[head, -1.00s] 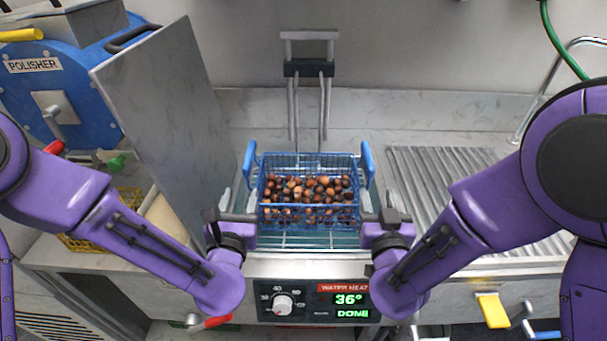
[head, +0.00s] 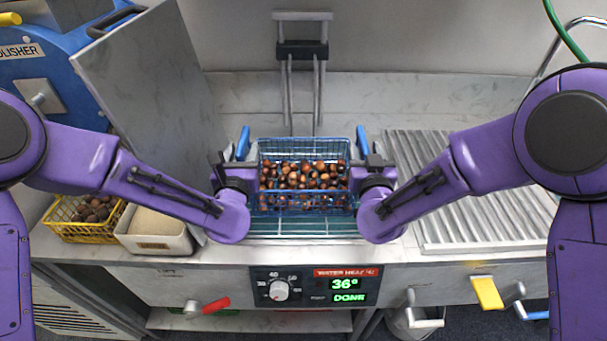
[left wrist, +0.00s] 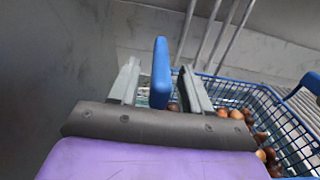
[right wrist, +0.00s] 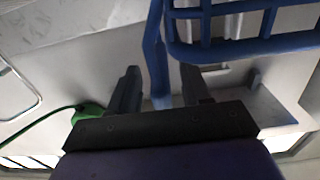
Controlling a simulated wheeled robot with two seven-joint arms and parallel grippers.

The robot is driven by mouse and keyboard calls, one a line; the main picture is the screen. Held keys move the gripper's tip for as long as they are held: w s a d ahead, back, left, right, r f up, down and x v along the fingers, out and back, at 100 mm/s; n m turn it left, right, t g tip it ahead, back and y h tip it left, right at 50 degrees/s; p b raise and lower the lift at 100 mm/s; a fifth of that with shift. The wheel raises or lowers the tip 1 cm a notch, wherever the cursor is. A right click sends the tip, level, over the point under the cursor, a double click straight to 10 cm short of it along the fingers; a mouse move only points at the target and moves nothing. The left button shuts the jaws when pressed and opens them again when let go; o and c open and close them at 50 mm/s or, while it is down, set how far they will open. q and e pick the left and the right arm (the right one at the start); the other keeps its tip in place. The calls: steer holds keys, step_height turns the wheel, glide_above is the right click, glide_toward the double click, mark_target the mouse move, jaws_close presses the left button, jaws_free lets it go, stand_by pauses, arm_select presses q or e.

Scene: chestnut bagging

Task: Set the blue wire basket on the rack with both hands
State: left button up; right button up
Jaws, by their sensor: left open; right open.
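The blue wire basket (head: 305,203), full of brown chestnuts, sits upright over a pale wire rack (head: 300,226) in the water heater's opening. Its blue handles stand up at the left (head: 243,143) and right (head: 362,140). My left gripper (head: 232,163) is open at the left side; in the left wrist view, the left handle (left wrist: 161,75) stands between its spread fingers. My right gripper (head: 376,163) is open at the right side; in the right wrist view, a blue handle bar (right wrist: 153,52) runs between its fingers. The basket's underside contact with the rack is hidden.
A tall grey panel (head: 150,75) stands close on the left. A yellow basket of chestnuts (head: 75,232) and a beige-filled bin (head: 155,240) sit at left. A ribbed drainboard (head: 475,190) lies clear at right. The heater panel reads 36° and DONE (head: 347,298).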

arm_select(q)
steer(key=shift+w+a, duration=0.1)
steer(key=shift+w, duration=0.8)
arm_select(e)
steer(key=shift+w, duration=0.95)
steer(key=shift+s, duration=0.1)
arm_select(q)
steer(key=shift+c, duration=0.9)
arm_select(e)
steer(key=shift+c, duration=0.9)
arm_select(q)
jaws_close()
arm_select(e)
jaws_close()
arm_select(q)
steer(key=shift+r, duration=0.1)
